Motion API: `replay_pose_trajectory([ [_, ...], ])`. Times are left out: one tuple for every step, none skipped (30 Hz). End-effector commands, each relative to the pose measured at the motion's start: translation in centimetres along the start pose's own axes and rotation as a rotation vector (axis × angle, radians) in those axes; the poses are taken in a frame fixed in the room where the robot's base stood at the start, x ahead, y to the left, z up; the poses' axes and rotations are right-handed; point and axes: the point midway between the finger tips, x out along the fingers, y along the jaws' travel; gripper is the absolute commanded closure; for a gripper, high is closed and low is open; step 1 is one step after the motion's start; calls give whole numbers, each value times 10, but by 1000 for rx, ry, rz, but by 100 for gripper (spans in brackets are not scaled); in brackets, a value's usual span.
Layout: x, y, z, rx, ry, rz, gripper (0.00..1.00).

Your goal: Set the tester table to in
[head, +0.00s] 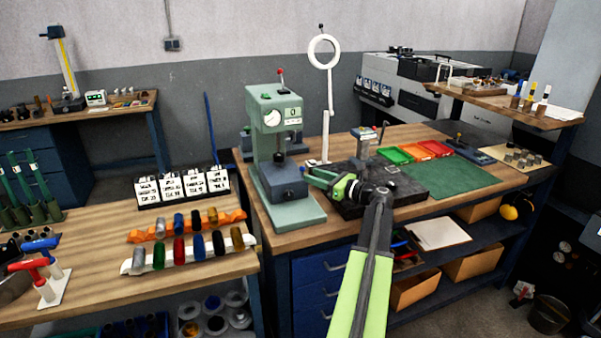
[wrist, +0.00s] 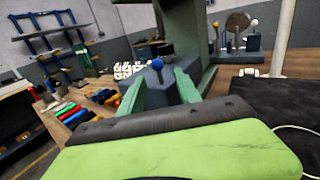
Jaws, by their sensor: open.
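The tester is a pale green press with a round dial (head: 272,118) and a red-knobbed lever on top, standing at the left end of the right bench. Its table is a dark grey-blue block (head: 283,182) low on the front, above the green base. In the wrist view the block (wrist: 157,88) carries a small blue ball knob (wrist: 158,63). My gripper (head: 312,177) is at the right of the block. In the wrist view its green fingers (wrist: 160,80) are open, either side of the knob in the picture, with nothing held. Whether they touch the block is unclear.
A black plate (head: 405,188) lies under my gripper, with coloured trays (head: 413,152) and a green mat (head: 450,180) to the right. The left bench holds coloured cylinders on racks (head: 190,252).

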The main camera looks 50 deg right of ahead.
Motion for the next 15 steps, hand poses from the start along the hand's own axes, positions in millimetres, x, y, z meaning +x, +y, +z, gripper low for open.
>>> replay_pose_trajectory([
  [-16, 0, 0, 0, 0, -5, 60],
  [-24, 1, 0, 0, 0, -3, 60],
  [-35, 0, 0, 0, 0, -5, 60],
  [-42, 0, 0, 0, 0, -3, 60],
  [-49, 0, 0, 0, 0, -3, 60],
  [-57, 0, 0, 0, -1, -4, 60],
  [-62, 0, 0, 0, -1, -2, 60],
  [-67, 0, 0, 0, -1, -2, 60],
  [-73, -1, 0, 0, -1, -4, 60],
  [-77, -1, 0, 0, -1, -3, 60],
  [-79, 0, 0, 0, -1, -2, 60],
  [-82, 0, 0, 0, -1, -1, 60],
  [-84, 0, 0, 0, -1, -1, 60],
  [-85, 0, 0, 0, -1, -1, 60],
  [-86, -1, 0, 0, -1, -1, 60],
])
